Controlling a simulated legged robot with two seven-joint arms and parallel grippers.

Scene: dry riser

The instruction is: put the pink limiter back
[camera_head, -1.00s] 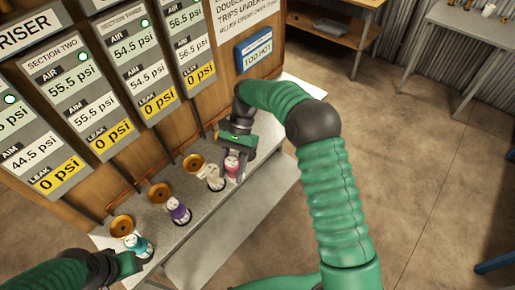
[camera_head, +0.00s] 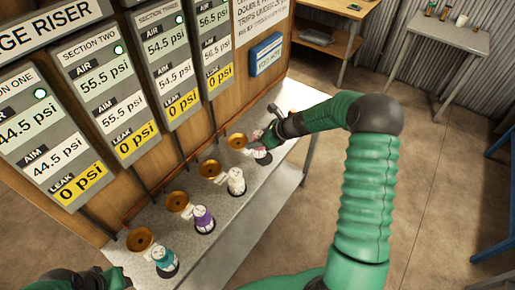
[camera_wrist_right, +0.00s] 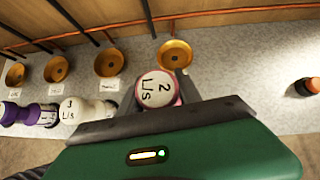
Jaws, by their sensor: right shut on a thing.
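The pink limiter (camera_head: 261,154) is at the far end of the row, in front of the farthest brass cup (camera_head: 237,141) and apart from it. My right gripper (camera_head: 269,141) is shut on it. In the right wrist view the pink limiter (camera_wrist_right: 158,91) shows its white face marked "2 L/s" and a pink rim, between the fingers, just short of the brass cup (camera_wrist_right: 175,54). I cannot tell whether it is clear of the bench. My left gripper (camera_head: 117,279) is at the lower left near the teal limiter; its fingers are not clear.
White (camera_head: 236,181), purple (camera_head: 203,219) and teal (camera_head: 165,261) limiters stand along the grey bench (camera_head: 228,214), each before a brass cup. Gauge panels and dark pipes rise behind. A black and orange object (camera_wrist_right: 307,87) sits at the right in the wrist view.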

